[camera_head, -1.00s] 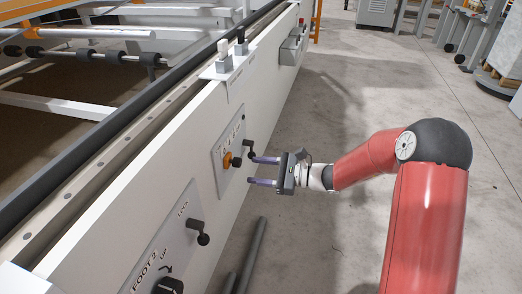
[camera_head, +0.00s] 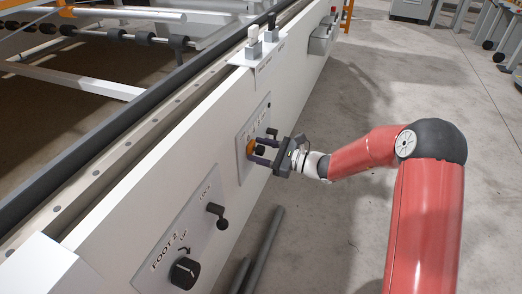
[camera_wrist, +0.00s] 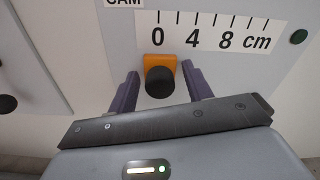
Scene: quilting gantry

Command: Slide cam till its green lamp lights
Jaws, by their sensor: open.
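The cam is an orange slider block with a round black knob (camera_wrist: 159,82). It sits under the 0 mark of a printed cm scale (camera_wrist: 210,35) in the wrist view. In the head view the orange cam (camera_head: 250,148) is on the white side panel. A round dark green lamp (camera_wrist: 299,36) is right of the scale and looks unlit. My gripper (camera_wrist: 160,72) is open, with one purple finger on each side of the knob and small gaps showing. In the head view my gripper (camera_head: 253,149) reaches the panel at the cam.
A FOOT 2 panel with a black dial (camera_head: 184,273) and a lock lever (camera_head: 217,212) is nearer on the same side wall. Switches (camera_head: 262,42) stand on a ledge above. Dark bars (camera_head: 262,250) lie low beside the machine.

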